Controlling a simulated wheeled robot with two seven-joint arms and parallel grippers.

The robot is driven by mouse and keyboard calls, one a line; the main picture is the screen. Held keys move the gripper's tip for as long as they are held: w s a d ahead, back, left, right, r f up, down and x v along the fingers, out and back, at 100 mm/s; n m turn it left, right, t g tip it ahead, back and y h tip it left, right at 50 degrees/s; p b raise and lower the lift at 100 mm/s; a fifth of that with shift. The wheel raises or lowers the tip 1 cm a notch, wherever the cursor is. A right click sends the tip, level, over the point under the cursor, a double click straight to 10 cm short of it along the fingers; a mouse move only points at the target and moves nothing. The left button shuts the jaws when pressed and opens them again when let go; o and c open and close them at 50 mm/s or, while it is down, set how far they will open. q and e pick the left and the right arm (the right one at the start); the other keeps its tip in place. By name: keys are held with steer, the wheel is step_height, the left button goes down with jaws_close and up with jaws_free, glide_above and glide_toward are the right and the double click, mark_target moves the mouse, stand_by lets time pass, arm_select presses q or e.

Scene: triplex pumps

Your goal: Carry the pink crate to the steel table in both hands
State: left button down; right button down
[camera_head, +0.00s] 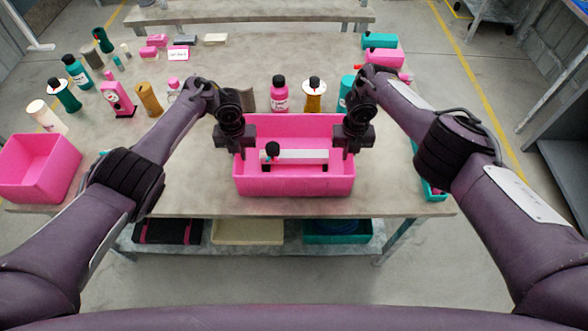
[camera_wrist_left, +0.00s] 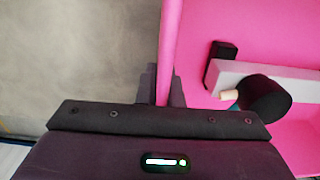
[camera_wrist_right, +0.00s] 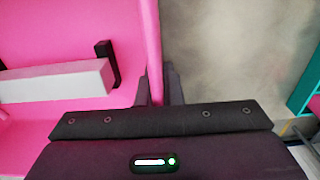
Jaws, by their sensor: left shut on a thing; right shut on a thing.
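The pink crate (camera_head: 290,186) is at the front middle of the table before me, upright. A pale bar-shaped item with dark ends (camera_head: 302,156) lies in it; it also shows in the left wrist view (camera_wrist_left: 245,75) and the right wrist view (camera_wrist_right: 60,82). My left gripper (camera_head: 236,150) is shut on the crate's left wall (camera_wrist_left: 170,50), with a finger on each side. My right gripper (camera_head: 348,150) is shut on the right wall (camera_wrist_right: 150,45) in the same way. I cannot tell whether the crate's base touches the tabletop.
The grey table (camera_head: 200,180) holds several bottles at the left and back, including a pink bottle (camera_head: 279,95). Another pink crate (camera_head: 38,165) stands at the left edge. A teal container (camera_head: 432,185) is at the right. Another table (camera_head: 250,12) stands behind.

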arm_select(q)
steer(key=shift+f, duration=0.5)
arm_select(e)
steer(key=shift+f, duration=0.5)
arm_select(q)
steer(key=c, duration=2)
jaws_free()
steer(key=shift+f+b, duration=0.1)
steer(key=shift+b, duration=0.3)
arm_select(e)
steer(key=c, duration=2)
jaws_free()
steer(key=shift+f, duration=0.1)
arm_select(q)
steer(key=o, duration=0.4)
steer(key=shift+s+r, duration=0.1)
steer(key=shift+r, duration=0.1)
arm_select(e)
steer(key=o, duration=0.4)
steer(key=shift+s+r, duration=0.1)
steer(key=shift+r, duration=0.1)
